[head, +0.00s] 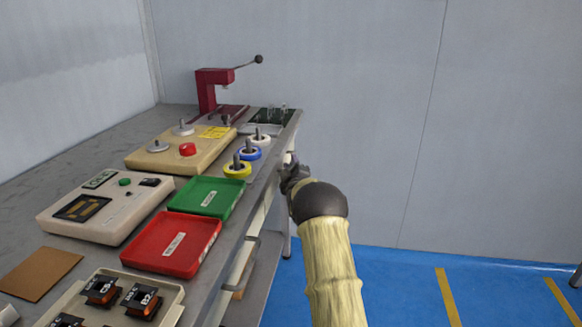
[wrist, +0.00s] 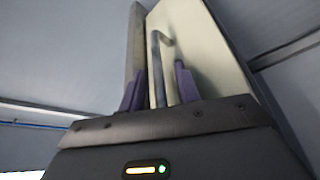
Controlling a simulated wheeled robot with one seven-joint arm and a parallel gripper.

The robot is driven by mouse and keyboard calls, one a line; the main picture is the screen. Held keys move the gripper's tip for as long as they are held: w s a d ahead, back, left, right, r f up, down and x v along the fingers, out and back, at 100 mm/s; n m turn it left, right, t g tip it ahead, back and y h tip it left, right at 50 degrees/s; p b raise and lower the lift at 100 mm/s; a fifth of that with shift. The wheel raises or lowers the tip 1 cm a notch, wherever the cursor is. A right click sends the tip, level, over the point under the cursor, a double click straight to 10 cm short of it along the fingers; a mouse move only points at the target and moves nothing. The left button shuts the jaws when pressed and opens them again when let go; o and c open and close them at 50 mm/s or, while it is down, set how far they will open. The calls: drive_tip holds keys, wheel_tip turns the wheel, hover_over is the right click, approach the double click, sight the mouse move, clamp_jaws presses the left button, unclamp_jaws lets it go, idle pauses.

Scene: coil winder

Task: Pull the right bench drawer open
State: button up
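The right bench drawer has a cream front (wrist: 205,50) with a grey bar handle (wrist: 158,70), seen close up in the wrist view. My gripper (wrist: 158,82) has its two purple fingers apart, one on each side of the handle. Gaps show between the handle and both fingers, so the handle is not clamped. In the head view my gripper (head: 290,172) is at the far part of the bench front and hides most of this drawer and its handle. The drawer looks shut, though the view of it is partial.
The grey bench (head: 215,290) carries a green tray (head: 205,196), a red tray (head: 172,245), wire spools (head: 237,170) and a dark red press (head: 207,90). The blue floor (head: 400,290) to the right is clear.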

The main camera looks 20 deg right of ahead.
clamp_jaws()
idle(0.4)
